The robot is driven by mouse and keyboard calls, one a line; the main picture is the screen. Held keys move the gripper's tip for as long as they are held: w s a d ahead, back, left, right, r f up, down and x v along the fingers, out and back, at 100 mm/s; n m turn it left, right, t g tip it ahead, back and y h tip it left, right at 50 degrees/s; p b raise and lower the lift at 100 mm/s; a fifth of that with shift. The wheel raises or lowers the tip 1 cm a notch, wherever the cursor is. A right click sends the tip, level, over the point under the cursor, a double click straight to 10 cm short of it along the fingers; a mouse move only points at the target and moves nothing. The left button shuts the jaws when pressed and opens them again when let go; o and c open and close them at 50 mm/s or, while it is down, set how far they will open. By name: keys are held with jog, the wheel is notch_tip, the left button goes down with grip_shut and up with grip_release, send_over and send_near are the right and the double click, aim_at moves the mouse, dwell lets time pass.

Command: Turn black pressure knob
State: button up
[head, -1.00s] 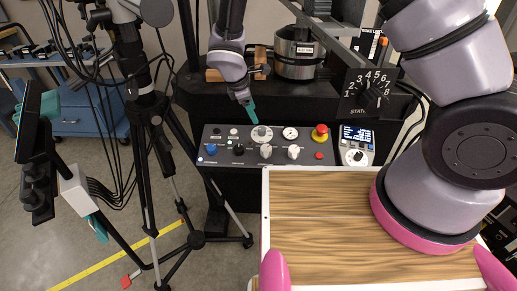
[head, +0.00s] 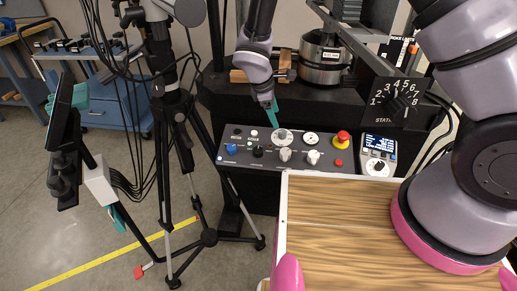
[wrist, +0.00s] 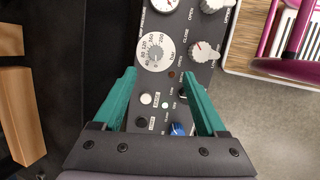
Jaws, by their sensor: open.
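The control panel (head: 270,147) carries a row of knobs. The black knob (head: 258,151) sits between the blue knob (head: 231,149) and a white knob (head: 285,155). In the wrist view the black knob (wrist: 184,91) is partly hidden by the right finger. My gripper (head: 273,114) hangs just above the panel's back edge, beside the round numbered dial (head: 283,136). In the wrist view my gripper (wrist: 160,80) has its teal fingers spread, with nothing between them but panel surface. The numbered dial (wrist: 155,52) lies just beyond the fingertips.
A red emergency button (head: 342,138) and a small display unit (head: 378,153) stand at the panel's right. The STATION selector (head: 400,103) is above them. A wooden top (head: 350,235) lies in front. A tripod (head: 180,120) stands at left.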

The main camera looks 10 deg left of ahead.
aim_at(258, 150)
jog(key=s+a+m+g+y, duration=0.3)
jog(key=s+a+m, duration=0.15)
jog(key=m, duration=1.35)
jog(key=f, duration=1.1)
jog(key=shift+w+a+f, duration=0.1)
jog(key=shift+w+a, duration=0.05)
jog(key=shift+a, duration=0.05)
grip_shut()
